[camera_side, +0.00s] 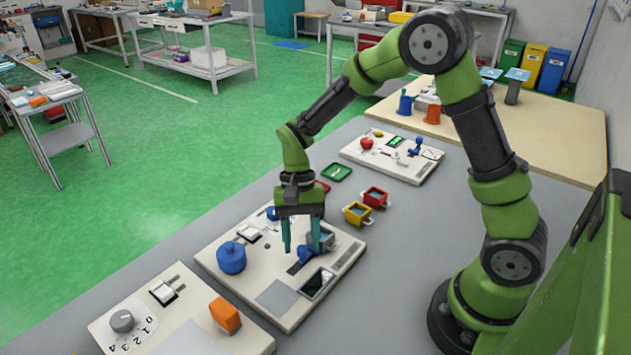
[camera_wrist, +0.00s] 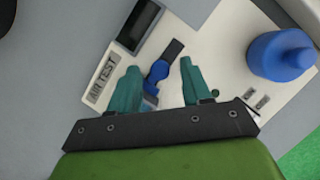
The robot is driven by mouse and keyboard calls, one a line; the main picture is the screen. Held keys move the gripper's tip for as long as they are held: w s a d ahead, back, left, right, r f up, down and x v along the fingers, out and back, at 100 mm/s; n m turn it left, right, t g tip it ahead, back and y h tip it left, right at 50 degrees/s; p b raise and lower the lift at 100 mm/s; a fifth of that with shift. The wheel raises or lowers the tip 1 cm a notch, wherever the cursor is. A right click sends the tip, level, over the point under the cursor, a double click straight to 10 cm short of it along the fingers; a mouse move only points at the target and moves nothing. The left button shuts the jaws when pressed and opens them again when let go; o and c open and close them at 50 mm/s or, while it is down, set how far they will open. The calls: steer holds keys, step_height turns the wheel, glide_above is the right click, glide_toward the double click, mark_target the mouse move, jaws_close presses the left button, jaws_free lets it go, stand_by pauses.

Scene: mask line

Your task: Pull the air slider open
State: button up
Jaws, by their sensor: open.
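The air slider, a blue handle (camera_side: 306,254) on a short dark track, is on the middle light panel (camera_side: 275,297). In the wrist view the blue handle (camera_wrist: 157,74) shows between my fingers, with its dark track running toward the upper right. My gripper (camera_side: 301,246) has two teal fingers pointing down, spread apart with nothing held between them. It also shows in the wrist view (camera_wrist: 160,70). The fingers appear above or around the handle; I cannot tell whether they touch it. The handle's lower part is partly hidden by the left finger in the wrist view.
A blue round canister (camera_side: 231,259) stands left of my gripper. A dark screen (camera_side: 317,283) and a grey box (camera_side: 321,238) are close to the slider. An "AIR TEST" label (camera_wrist: 102,80) is beside it.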

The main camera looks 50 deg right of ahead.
steer(key=shift+s+a+f, duration=0.1)
steer(key=shift+s+f, duration=0.05)
steer(key=shift+f, duration=0.2)
steer(key=shift+c, duration=0.3)
jaws_close()
steer(key=shift+a, duration=0.1)
